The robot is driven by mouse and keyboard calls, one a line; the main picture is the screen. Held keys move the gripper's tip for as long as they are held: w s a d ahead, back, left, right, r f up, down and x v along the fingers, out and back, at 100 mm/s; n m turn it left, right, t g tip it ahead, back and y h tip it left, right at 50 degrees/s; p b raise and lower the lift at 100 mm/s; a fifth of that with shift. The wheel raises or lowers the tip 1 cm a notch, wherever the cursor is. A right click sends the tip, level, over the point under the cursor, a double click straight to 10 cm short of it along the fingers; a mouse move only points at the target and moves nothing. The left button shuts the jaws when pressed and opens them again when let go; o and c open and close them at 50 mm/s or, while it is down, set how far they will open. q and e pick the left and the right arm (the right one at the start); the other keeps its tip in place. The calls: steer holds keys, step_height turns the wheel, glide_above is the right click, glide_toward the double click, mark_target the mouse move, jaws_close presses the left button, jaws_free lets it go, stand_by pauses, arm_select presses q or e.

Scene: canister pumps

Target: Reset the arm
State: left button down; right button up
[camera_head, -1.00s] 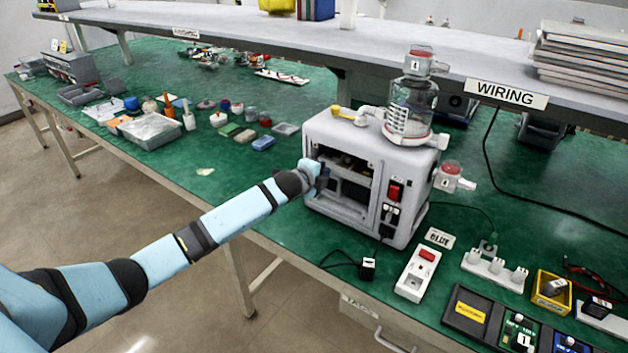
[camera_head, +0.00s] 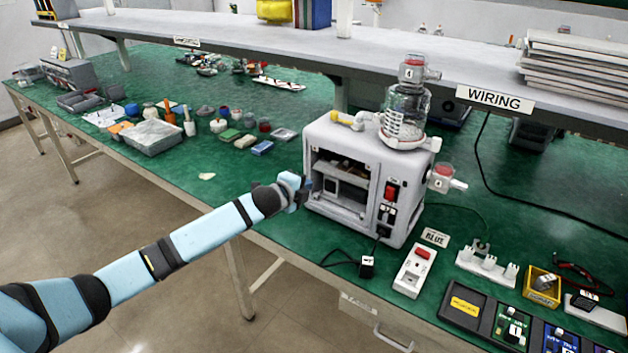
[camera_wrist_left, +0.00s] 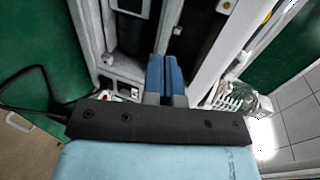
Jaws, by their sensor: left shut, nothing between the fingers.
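My left arm reaches in from the left in the head view, and its gripper (camera_head: 300,190) is just in front of the open left side of the white pump machine (camera_head: 350,217). In the left wrist view the blue fingers (camera_wrist_left: 164,75) are pressed together with nothing between them, and the machine's front opening lies beyond them. In the head view the machine stands upright on the green bench. A clear canister (camera_head: 404,118) with a red-topped cap sits on top of it. My right gripper is not in view.
A red-switched power strip (camera_head: 414,272), a white socket strip (camera_head: 487,268) and a yellow bin (camera_head: 541,288) lie right of the machine. A shelf (camera_head: 300,50) overhangs behind.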

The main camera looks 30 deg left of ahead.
arm_select(q)
steer(key=s+d+f+n+g+p, duration=0.1)
steer(key=s+d+f+n+p, duration=0.2)
steer(key=s, duration=0.9)
steer(key=s+d+f+n+g+h+p, duration=0.1)
steer(key=s+d+f+n+p, duration=0.2)
steer(key=s, duration=1)
steer(key=s+d+f+n+g+h+p, duration=0.1)
steer(key=s+d+f+n+p, duration=0.2)
steer(key=s+d+n, duration=0.7)
steer(key=s+d+f, duration=0.2)
steer(key=s+d, duration=0.1)
steer(key=shift+f+g, duration=0.3)
steer(key=shift+f, duration=0.1)
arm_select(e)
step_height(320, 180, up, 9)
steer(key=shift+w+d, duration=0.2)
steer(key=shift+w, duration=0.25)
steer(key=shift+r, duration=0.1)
